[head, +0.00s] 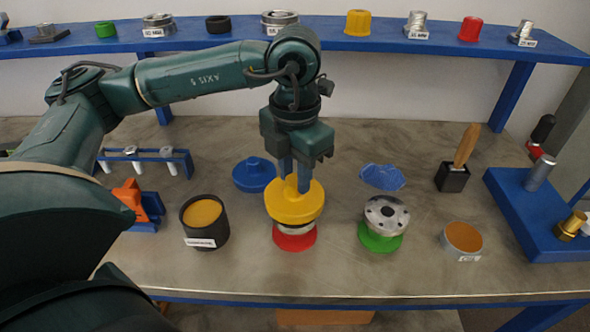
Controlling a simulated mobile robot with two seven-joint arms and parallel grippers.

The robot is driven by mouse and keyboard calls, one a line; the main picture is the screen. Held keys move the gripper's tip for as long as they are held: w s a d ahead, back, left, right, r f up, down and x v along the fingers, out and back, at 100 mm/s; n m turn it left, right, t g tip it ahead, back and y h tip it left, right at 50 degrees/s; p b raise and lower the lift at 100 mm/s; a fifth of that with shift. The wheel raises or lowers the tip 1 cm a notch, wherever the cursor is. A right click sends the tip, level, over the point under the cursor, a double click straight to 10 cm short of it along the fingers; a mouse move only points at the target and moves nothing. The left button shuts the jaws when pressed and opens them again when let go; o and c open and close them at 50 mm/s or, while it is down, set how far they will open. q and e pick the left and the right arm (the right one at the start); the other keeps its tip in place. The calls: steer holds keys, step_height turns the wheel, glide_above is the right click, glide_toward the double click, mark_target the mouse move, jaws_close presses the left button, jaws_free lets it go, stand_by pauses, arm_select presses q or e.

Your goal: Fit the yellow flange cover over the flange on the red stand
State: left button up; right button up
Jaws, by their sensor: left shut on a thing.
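The yellow flange cover (293,207) is in the middle of the bench, directly over the red stand (295,238). A strip of the metal flange (294,228) shows between the cover and the red stand. The cover hides the top of that flange, and I cannot tell whether the cover is fully seated. My left gripper (296,184) points straight down and is shut on the knob of the yellow cover. My right gripper does not show.
A green stand (379,240) with a bare bolted flange (386,214) is to the right. A blue cover (254,175) lies behind left. A black grease pot (206,226) stands left, a copper-coloured tin (461,238) right. A blue shelf (350,43) spans the back.

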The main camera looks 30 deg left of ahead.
arm_select(q)
steer(key=shift+f+b, duration=1.85)
steer(key=shift+f, duration=0.15)
steer(key=o, duration=1)
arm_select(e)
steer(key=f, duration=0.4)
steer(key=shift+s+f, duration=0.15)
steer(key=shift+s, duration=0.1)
arm_select(q)
steer(key=shift+o, duration=0.2)
steer(key=shift+r, duration=0.4)
step_height(320, 180, up, 13)
steer(key=p, duration=0.1)
steer(key=shift+f, duration=0.2)
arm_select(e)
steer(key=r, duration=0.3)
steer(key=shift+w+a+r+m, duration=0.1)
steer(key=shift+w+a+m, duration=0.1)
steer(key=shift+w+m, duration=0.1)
